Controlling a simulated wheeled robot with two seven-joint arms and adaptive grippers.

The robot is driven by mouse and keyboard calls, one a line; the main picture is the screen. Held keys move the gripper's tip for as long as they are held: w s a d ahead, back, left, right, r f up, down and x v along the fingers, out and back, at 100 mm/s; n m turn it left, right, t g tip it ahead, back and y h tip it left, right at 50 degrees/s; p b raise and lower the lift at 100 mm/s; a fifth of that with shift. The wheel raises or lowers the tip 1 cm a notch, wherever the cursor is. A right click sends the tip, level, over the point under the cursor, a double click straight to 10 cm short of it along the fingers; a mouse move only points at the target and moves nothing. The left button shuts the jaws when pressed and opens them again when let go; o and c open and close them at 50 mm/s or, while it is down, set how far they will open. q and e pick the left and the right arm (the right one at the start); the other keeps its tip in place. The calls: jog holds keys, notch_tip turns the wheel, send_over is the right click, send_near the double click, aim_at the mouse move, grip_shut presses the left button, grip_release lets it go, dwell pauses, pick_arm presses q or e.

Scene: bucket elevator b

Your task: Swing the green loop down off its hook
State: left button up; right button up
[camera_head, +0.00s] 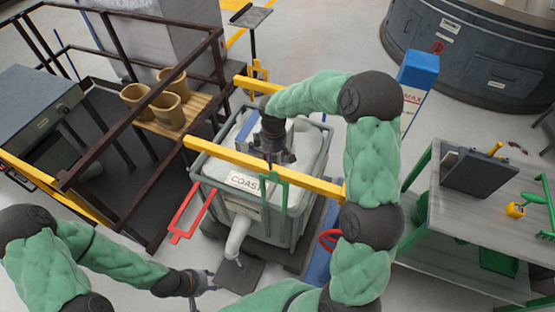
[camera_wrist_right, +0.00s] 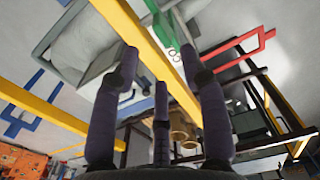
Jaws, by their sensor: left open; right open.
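The green loop (camera_head: 274,177) hangs at the yellow bar, in front of the grey bin. It also shows in the right wrist view (camera_wrist_right: 163,24), beyond my fingertips. Its hook cannot be made out clearly. My right gripper (camera_head: 273,155) is open and empty, just above the bar by the green loop. In the right wrist view its fingers (camera_wrist_right: 163,75) are spread, with the yellow bar (camera_wrist_right: 145,40) running behind them; contact cannot be told. My left gripper (camera_head: 208,283) is open, low at the front left, well away from the loop.
The grey bin (camera_head: 314,165) stands below the bar. A brown-railed platform with tan buckets (camera_head: 172,110) is at left. A workbench (camera_head: 450,225) with a dark case is at right.

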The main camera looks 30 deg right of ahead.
aim_at(274, 174)
jog(key=shift+f+p, duration=0.45)
jog(key=shift+f, duration=4.75)
grip_shut()
